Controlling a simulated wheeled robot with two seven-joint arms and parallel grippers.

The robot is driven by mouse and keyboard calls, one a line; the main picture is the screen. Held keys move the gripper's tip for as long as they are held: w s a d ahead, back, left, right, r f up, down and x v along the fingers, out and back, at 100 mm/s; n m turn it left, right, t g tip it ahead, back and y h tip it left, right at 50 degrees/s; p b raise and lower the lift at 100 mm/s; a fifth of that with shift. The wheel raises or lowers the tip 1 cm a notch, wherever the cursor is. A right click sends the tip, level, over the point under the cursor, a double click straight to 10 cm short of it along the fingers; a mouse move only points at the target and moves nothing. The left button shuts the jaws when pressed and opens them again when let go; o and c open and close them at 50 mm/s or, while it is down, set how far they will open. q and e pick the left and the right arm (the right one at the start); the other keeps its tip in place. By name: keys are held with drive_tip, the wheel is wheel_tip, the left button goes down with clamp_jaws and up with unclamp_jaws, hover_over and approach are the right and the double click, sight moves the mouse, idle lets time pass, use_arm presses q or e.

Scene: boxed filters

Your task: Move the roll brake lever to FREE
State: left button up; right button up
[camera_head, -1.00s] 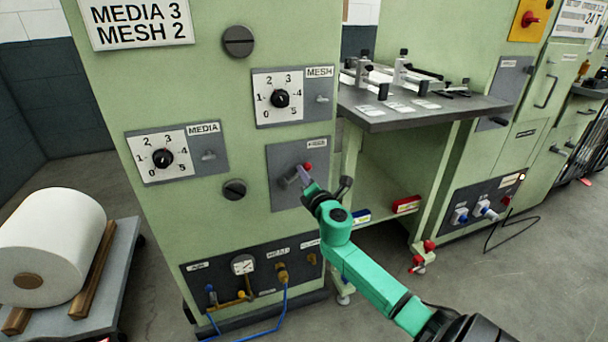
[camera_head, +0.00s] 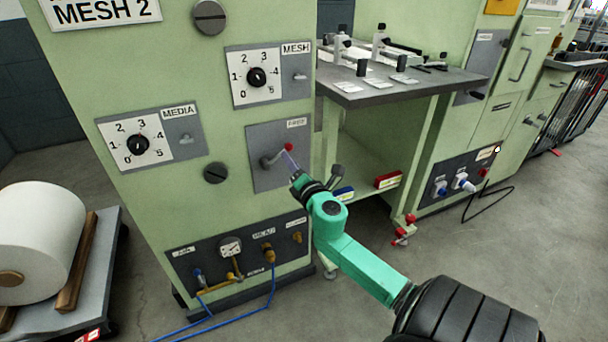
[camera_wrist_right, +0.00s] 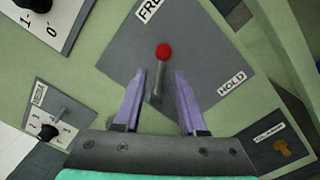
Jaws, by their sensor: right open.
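The roll brake lever (camera_head: 289,147) is a grey arm with a red knob on a grey plate (camera_head: 259,139); the FREE label (camera_head: 297,123) is at the plate's upper right. In the head view the lever points right and slightly up. In the right wrist view the red knob (camera_wrist_right: 163,51) stands between the FREE label (camera_wrist_right: 148,9) and the HOLD label (camera_wrist_right: 231,82). My right gripper (camera_wrist_right: 161,73) is open, its two purple fingers on either side of the lever's shaft with gaps showing; the knob appears beyond the fingertips. My left gripper is not in view.
MESH (camera_head: 257,77) and MEDIA (camera_head: 138,144) dials are on the same green cabinet. A lower panel (camera_head: 236,254) has a gauge, valves and a blue hose. A grey worktable (camera_head: 415,88) juts out at right. A white roll (camera_head: 38,235) lies on a cart at left.

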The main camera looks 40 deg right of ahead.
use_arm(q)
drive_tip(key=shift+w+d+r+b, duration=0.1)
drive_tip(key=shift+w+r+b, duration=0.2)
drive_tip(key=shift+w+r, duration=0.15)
use_arm(e)
drive_tip(key=v, duration=0.9)
drive_tip(key=shift+s, duration=0.3)
